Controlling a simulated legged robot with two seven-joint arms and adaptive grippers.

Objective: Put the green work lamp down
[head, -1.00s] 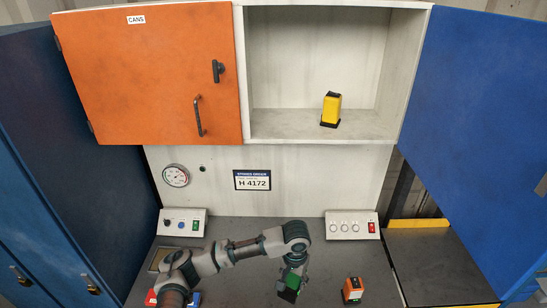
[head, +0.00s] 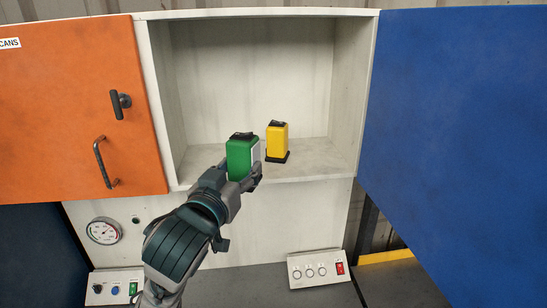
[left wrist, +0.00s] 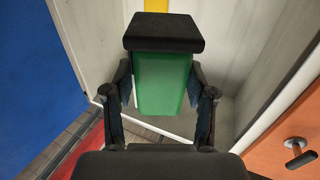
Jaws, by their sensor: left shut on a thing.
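The green work lamp (head: 241,157), a green box with a black top and a pale side, is upright in my left gripper (head: 240,178) at the front of the open cabinet shelf (head: 315,158). It stands left of the yellow lamp (head: 277,140), with a small gap between them in the picture. Whether its base touches the shelf is hidden by the gripper. In the left wrist view the gripper's fingers (left wrist: 161,108) are on both sides of the green body (left wrist: 163,82). My right gripper is not in view.
An orange door (head: 75,110) hangs open left of the compartment and a blue door (head: 455,110) stands at the right. The shelf has free room right of the yellow lamp. A switch box (head: 318,268) and a gauge (head: 103,231) are below.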

